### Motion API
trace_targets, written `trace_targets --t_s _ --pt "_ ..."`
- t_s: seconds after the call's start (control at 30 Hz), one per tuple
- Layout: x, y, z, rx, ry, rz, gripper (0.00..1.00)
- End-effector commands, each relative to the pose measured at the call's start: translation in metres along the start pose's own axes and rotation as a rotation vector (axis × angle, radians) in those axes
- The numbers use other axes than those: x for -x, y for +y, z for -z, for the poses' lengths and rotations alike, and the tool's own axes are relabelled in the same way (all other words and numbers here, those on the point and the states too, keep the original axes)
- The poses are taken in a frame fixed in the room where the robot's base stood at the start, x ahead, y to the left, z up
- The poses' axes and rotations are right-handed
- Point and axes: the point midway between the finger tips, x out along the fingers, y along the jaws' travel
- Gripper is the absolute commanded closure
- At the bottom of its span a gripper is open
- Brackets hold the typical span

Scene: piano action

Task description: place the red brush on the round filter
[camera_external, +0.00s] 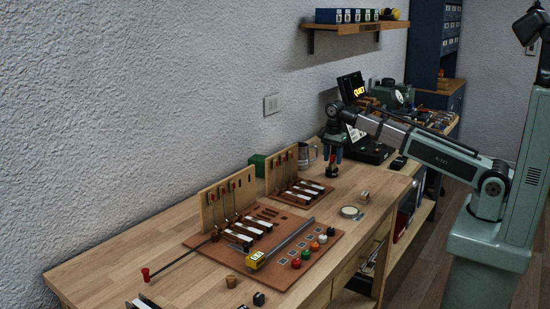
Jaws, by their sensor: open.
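My gripper (332,155) points down over the far part of the workbench, its two fingers apart. Directly below it stands a small upright object with a red part and a dark base, which looks like the red brush (331,171). The fingertips are close to its top; I cannot tell whether they are around it or just above it. A pale round disc with a darker rim, which looks like the round filter (350,212), lies flat on the bench nearer the front edge. Nothing is seen on top of it.
A small wooden block (365,196) sits beside the disc. A metal jug (307,155) and a green box (258,164) stand at the back. Wooden piano-action stands and a brown board (302,284) with coloured knobs fill the nearer bench. Bare wood separates brush and disc.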

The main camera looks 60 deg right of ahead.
Motion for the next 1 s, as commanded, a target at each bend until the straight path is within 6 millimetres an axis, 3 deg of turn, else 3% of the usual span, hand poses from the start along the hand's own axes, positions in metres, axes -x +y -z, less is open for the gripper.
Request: trace_targets --t_s 0.53,0.73,1.0 --pt "0.084 -0.001 0.0 0.0 0.0 0.002 0.49" --pt "0.098 -0.001 0.0 0.0 0.0 0.001 0.49" --pt "0.102 0.0 0.0 0.0 0.0 0.0 0.49"
